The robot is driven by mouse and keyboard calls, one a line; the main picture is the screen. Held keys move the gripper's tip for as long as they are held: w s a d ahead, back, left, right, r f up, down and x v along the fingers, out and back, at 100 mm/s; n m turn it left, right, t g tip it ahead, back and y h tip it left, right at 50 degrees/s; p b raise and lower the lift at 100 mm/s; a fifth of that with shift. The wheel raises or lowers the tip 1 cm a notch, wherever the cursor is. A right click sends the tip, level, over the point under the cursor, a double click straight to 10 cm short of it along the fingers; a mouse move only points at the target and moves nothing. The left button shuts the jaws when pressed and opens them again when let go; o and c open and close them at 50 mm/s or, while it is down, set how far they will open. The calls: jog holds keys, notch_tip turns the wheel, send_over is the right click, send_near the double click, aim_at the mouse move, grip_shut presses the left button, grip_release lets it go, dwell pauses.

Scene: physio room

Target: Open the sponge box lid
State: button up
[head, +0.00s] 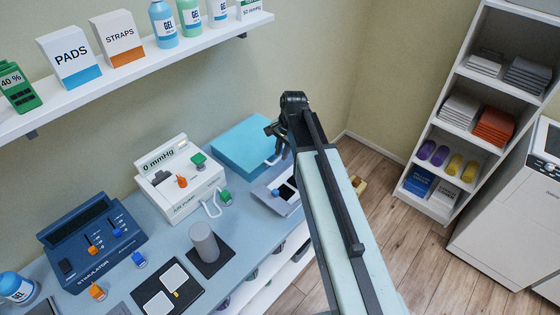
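A flat teal box (246,143), which looks like the sponge box, sits at the far end of the blue-grey counter against the wall. Its lid looks shut, and a white loop handle (274,161) shows at its front right edge. My gripper (274,143) is at the right side of the box, close to the handle. It is small and dark here, and I cannot tell whether its fingers touch the handle or are open. My arm hides part of the area right of the box.
A white pump unit (178,180) stands left of the box, and a grey device with a blue knob (279,195) in front of it. A grey cylinder (204,241) and a blue stimulator (92,243) stand nearer. A wall shelf (185,52) hangs above. Open floor (385,225) lies right.

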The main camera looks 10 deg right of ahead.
jog(key=shift+w+f, duration=0.1)
jog(key=shift+f, duration=0.4)
jog(key=shift+r, duration=0.15)
grip_shut()
dwell(0.8)
